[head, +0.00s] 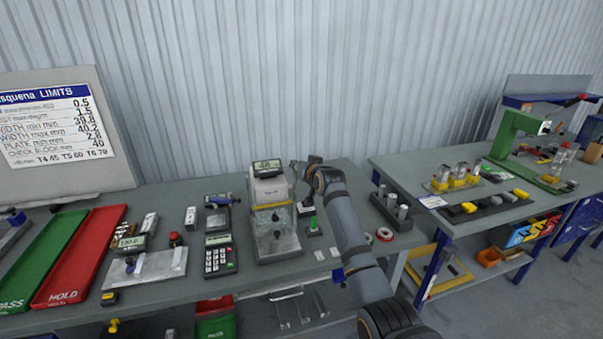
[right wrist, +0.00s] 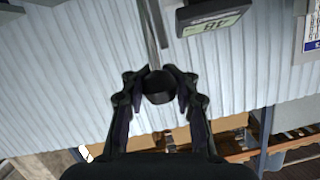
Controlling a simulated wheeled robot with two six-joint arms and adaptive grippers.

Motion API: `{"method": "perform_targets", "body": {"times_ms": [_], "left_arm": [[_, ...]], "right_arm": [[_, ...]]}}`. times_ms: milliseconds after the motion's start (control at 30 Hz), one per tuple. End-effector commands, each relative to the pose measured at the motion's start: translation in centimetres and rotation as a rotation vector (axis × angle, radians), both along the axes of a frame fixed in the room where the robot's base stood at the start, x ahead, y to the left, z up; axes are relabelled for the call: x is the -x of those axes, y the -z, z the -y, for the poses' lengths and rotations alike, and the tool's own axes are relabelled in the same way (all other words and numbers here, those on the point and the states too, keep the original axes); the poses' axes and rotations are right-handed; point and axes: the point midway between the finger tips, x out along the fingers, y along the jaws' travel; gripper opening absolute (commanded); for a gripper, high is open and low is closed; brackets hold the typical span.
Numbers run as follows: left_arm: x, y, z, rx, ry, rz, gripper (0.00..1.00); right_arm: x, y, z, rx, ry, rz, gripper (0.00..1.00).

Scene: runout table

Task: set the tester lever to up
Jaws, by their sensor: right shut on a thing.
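The tester (head: 270,215) is a grey-beige upright machine with a small display (head: 267,167) on top, standing near the middle of the bench. My right gripper (head: 302,172) is at the tester's upper right side. In the right wrist view the gripper (right wrist: 158,92) is shut on the round black knob (right wrist: 158,86) of the tester lever, whose thin metal rod (right wrist: 151,40) runs up the picture from it. The tester display (right wrist: 214,24) shows beside the rod. In the head view the lever is hidden behind my gripper, so its angle is unclear. My left gripper is not in view.
A calculator-like keypad (head: 220,255) lies left of the tester. A dark block with grey cylinders (head: 391,208) and a red tape roll (head: 384,234) are to the right. Green (head: 42,262) and red (head: 80,258) trays lie at left.

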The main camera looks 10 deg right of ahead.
Motion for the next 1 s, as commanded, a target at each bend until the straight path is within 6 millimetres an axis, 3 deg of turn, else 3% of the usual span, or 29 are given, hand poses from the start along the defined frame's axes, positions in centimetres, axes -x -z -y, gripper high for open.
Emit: {"method": "perform_targets", "body": {"times_ms": [33, 100, 767, 800, 1000], "left_arm": [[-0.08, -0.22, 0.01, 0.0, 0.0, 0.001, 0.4], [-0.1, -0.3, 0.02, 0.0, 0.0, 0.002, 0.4], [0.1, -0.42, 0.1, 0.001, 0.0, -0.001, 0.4], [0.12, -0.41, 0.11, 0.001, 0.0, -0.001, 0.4], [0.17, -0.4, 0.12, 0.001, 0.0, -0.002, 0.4]], "right_arm": [[-0.21, -1.05, 0.05, 0.0, 0.001, 0.015, 0.0], [-0.34, -1.21, 0.04, 0.0, 0.001, 0.015, 0.0], [-0.62, -1.58, 0.05, 0.001, 0.001, 0.016, 0.0], [-0.62, -1.57, 0.05, 0.001, 0.001, 0.015, 0.25], [-0.58, -1.23, 0.02, 0.0, 0.001, 0.009, 0.53]]}}
